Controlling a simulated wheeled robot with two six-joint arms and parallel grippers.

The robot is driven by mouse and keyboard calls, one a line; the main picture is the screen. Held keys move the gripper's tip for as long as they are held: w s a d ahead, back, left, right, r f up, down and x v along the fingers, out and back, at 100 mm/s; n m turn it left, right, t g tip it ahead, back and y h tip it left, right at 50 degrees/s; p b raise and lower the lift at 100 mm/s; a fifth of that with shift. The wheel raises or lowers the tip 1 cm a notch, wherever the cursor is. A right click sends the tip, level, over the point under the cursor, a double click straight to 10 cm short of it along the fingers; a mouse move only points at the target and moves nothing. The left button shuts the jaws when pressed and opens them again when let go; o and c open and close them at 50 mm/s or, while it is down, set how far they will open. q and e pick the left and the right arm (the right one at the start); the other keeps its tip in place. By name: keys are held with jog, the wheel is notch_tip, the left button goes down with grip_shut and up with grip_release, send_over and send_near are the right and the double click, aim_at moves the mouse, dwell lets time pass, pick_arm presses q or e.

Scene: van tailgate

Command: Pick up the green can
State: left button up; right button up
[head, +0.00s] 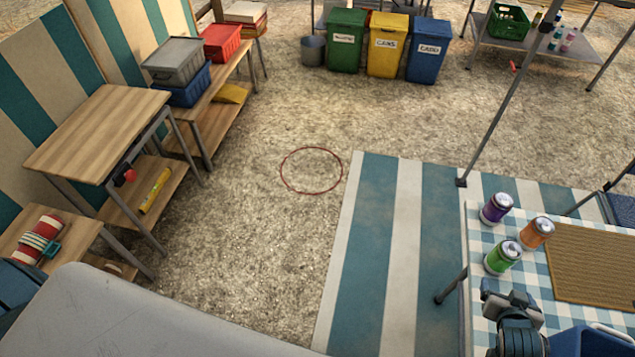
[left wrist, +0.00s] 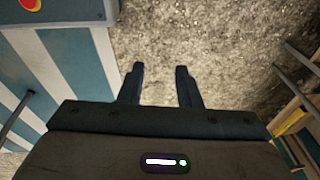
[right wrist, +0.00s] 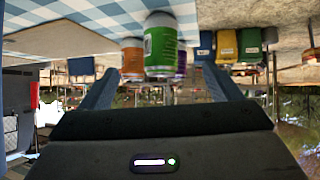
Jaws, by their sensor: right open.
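The green can (head: 502,257) stands upright on the blue-and-white checked table (head: 482,325) at the lower right of the head view. A purple can (head: 496,208) stands behind it and an orange can (head: 537,233) to its right. My right gripper (head: 511,298) is open, just on the near side of the green can. In the right wrist view, which is upside down, the green can (right wrist: 161,45) shows between the open fingers. I cannot tell how deep it sits between them. My left gripper (left wrist: 161,75) is open and empty above the gravel.
A woven brown mat (head: 595,262) lies right of the cans. A blue container (head: 590,341) is at the table's near edge. Bins (head: 387,45) stand at the back, a wooden workbench (head: 95,130) at left. The gravel middle is free, with a red ring (head: 311,148) on it.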

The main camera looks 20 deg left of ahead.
aim_at(509, 261)
jog(key=w, duration=0.1)
jog(key=w+d+t, duration=0.1)
jog(key=w, duration=0.1)
jog(key=w+t, duration=0.1)
jog(key=w, duration=0.1)
jog(key=shift+w+d+f+y, duration=0.25)
jog(key=shift+d+f+y, duration=0.05)
jog(key=shift+d+f, duration=0.1)
jog(key=shift+t, duration=0.3)
jog(key=b+x, duration=0.3)
jog(key=x, duration=0.2)
jog(key=shift+w+f, duration=0.15)
jog(key=shift+w, duration=0.05)
jog(key=b+x, duration=0.4)
jog(key=x, duration=0.1)
jog(key=shift+w+f, duration=0.1)
jog(key=shift+w, duration=0.1)
pick_arm(q)
jog(key=s+f, duration=1.2)
jog(key=f, duration=0.3)
jog(key=shift+s+a+f+g, duration=0.15)
jog(key=shift+s+f+g, duration=0.05)
jog(key=shift+f+g, duration=0.2)
pick_arm(e)
jog(key=c, duration=1.3)
pick_arm(q)
jog(key=shift+r, duration=0.1)
pick_arm(e)
jog(key=shift+r, duration=0.2)
